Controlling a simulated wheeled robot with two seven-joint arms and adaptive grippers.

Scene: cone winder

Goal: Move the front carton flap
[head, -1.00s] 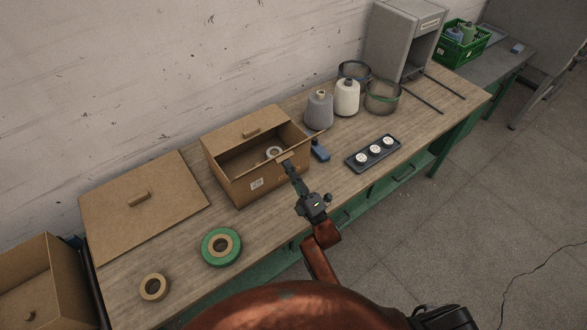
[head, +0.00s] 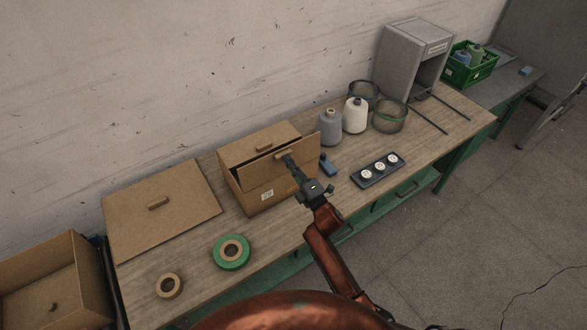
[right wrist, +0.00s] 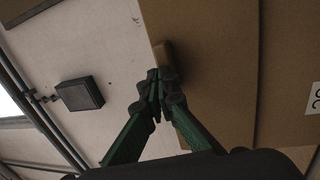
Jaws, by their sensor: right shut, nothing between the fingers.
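The brown cardboard carton (head: 250,196) stands on the workbench with a label on its front. Its front flap (head: 262,172) stands raised and hides most of the opening. A small handle block (head: 284,153) sits near the flap's upper edge. My right gripper (head: 288,161) is shut and empty, with its tips at the flap close to this block. In the right wrist view the closed fingertips (right wrist: 157,80) are beside the block (right wrist: 165,58); whether they touch it is unclear. The back flap (head: 248,144) lies behind. My left gripper is not in view.
A flat cardboard panel (head: 170,212), green tape roll (head: 222,262) and brown roll (head: 168,296) lie left. A blue item (head: 328,168), grey cone (head: 330,133), white cone (head: 355,118) and black tray (head: 360,183) are right of the carton. The front bench strip is mostly clear.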

